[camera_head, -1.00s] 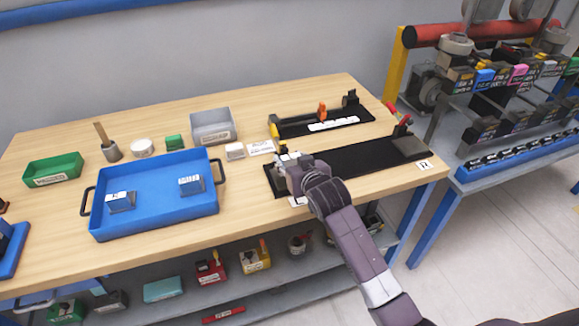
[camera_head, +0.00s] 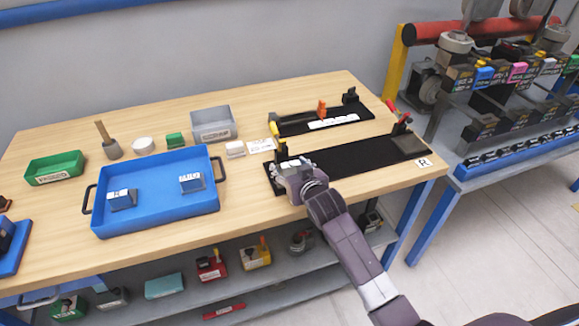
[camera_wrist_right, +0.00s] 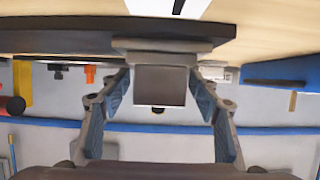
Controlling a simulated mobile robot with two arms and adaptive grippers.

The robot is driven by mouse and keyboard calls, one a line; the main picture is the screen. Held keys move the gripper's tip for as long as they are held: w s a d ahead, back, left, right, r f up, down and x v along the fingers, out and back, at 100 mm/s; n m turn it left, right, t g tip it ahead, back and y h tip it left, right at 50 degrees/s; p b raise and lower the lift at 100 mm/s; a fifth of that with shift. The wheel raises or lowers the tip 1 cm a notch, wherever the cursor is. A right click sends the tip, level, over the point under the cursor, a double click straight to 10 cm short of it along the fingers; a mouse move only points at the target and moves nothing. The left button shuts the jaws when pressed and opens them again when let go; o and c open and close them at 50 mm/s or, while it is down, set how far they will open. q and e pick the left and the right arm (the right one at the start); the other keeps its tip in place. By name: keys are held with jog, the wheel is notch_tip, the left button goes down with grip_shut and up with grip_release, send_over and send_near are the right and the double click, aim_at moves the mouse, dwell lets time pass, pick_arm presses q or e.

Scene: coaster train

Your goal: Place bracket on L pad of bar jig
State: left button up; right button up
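The bar jig is a long black base (camera_head: 345,161) along the table's front right edge. My right gripper (camera_head: 284,172) is at its left end. In the right wrist view a grey bracket (camera_wrist_right: 160,85), with a wide plate and a narrower block, sits at the edge of the black base (camera_wrist_right: 60,36). The fingers (camera_wrist_right: 160,98) stand on both sides of the block, with narrow gaps seeming to show, so the gripper looks open around it. The pad under the bracket is hidden. A white label (camera_wrist_right: 168,7) lies beside the base. My left gripper is not in view.
A blue tray (camera_head: 155,225) holds two blue-grey blocks. A second black fixture (camera_head: 350,122) with an orange clamp stands behind the bar jig. A grey bin (camera_head: 213,126), green bin (camera_head: 54,170) and small items line the back. The wood before the tray is clear.

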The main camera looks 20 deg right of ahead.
jog(key=shift+s+r, duration=0.1)
jog(key=v, duration=1.1)
jog(key=shift+s+r+b, duration=0.25)
jog(key=shift+s+b, duration=0.1)
jog(key=shift+b, duration=0.1)
